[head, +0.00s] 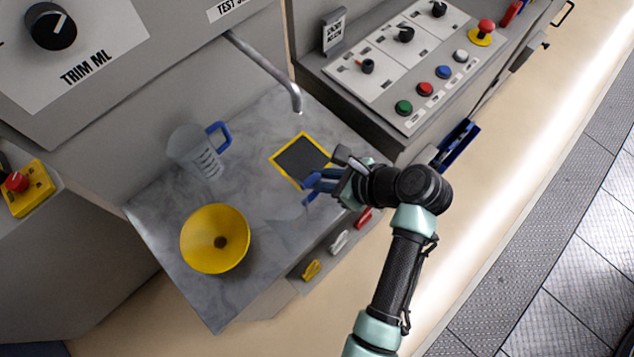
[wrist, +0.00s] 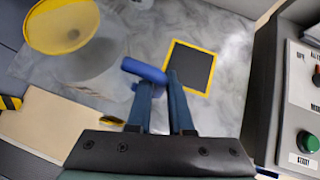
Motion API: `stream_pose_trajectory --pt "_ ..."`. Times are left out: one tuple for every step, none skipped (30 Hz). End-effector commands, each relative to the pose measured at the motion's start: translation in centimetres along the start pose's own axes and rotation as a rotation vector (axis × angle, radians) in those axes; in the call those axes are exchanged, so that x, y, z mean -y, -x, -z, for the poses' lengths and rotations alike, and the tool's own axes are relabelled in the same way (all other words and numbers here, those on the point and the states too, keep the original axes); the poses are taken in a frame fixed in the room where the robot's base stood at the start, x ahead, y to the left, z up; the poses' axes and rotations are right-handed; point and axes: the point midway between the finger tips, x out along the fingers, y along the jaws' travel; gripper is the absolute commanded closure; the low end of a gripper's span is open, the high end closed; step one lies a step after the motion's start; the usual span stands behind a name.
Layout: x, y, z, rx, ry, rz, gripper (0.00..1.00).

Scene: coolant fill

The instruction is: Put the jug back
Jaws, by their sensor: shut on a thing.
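My gripper (head: 325,185) is shut on a blue handle (wrist: 144,70), between its fingertips in the wrist view. The handle appears to belong to a clear jug, whose body (wrist: 92,78) is hard to make out against the counter. In the head view the held body is only a faint clear shape left of and below my gripper; its tilt and contents cannot be told. A dark square pad with a yellow border (head: 302,160) lies bare beside my gripper; it also shows in the wrist view (wrist: 190,68). Another clear jug with a blue handle (head: 197,153) stands near the back wall.
A yellow funnel (head: 215,239) stands at the counter's left front. A metal spout (head: 270,65) reaches over the counter's back. A control panel (head: 405,65) with knobs and buttons is at the right. Coloured clips (head: 312,269) line the front edge. Grey counter (head: 255,185) is free between funnel and pad.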

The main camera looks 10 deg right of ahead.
Motion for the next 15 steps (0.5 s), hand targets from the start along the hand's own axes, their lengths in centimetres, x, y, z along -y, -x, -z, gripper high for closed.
stream_pose_trajectory --pt "-0.1 -0.6 0.7 -0.001 -0.005 -0.002 1.00" --pt "-0.1 -0.9 1.0 -0.001 -0.004 -0.002 1.00" --pt "-0.1 -1.3 1.4 -0.001 -0.005 -0.002 1.00" --pt "-0.1 -1.6 1.7 0.000 -0.004 -0.001 1.00" --pt "-0.1 -1.8 2.0 -0.001 -0.004 -0.002 1.00" --pt "-0.1 -2.0 2.2 -0.001 -0.004 -0.001 1.00" --pt "-0.1 -2.2 2.3 -0.001 -0.003 0.000 1.00" --pt "-0.1 -2.2 2.4 -0.001 -0.002 0.001 1.00" --pt "-0.1 -2.3 2.5 -0.001 -0.001 0.001 1.00" --pt "-0.1 -2.3 2.4 -0.001 -0.001 0.001 1.00" --pt "-0.1 -2.3 2.4 -0.001 -0.001 0.001 1.00" --pt "-0.1 -2.3 2.4 -0.001 -0.001 0.001 1.00" --pt "-0.1 -2.3 2.4 -0.001 -0.001 0.001 1.00" --pt "-0.1 -2.3 2.4 -0.001 -0.001 0.001 1.00" --pt "-0.1 -2.3 2.4 -0.001 -0.001 0.001 1.00"
